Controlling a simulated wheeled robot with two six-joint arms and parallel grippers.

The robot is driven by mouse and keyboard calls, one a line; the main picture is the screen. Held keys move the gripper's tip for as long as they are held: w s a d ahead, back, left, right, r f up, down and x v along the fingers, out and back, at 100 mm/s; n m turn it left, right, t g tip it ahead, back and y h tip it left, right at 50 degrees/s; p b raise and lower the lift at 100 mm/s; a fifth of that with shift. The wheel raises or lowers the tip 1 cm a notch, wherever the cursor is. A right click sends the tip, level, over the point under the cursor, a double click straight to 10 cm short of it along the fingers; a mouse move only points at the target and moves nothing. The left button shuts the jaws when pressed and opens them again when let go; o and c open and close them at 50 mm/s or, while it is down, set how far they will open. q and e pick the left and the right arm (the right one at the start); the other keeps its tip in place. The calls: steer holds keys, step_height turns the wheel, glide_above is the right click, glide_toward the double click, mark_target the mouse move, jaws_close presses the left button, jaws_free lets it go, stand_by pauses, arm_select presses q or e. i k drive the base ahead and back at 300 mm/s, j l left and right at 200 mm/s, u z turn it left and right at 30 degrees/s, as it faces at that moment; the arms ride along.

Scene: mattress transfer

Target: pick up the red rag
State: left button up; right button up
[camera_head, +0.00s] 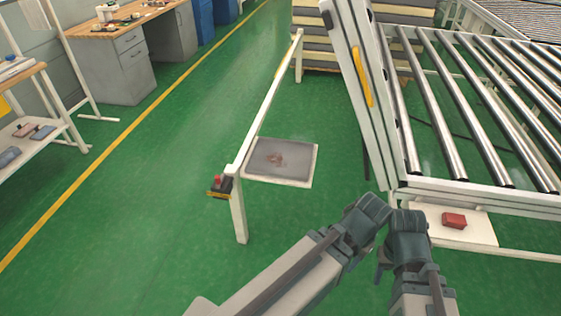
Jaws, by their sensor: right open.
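A small folded red piece (454,220), which looks like the red rag, lies on a white board (480,231) at the lower right, by the conveyor's base. A faint reddish crumpled patch (277,159) shows on a grey panel (300,168) in the middle; I cannot tell if it is cloth or a stain. My right gripper (384,262) is partly hidden among dark wrist parts at the bottom centre. It is open, left of and below the red piece, and apart from it. My left gripper is not clearly seen.
A roller conveyor (470,100) with a white frame fills the right. A white rail on posts (239,215) carries a red-button box (220,186). A shelf (40,120) with folded cloths and a workbench (145,60) stand at left. Green floor (150,170) is clear between.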

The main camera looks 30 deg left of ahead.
mark_target(454, 220)
steer(key=i+l, duration=0.2)
steer(key=i, duration=0.4)
steer(key=i+l+z, duration=0.1)
steer(key=i, duration=0.45)
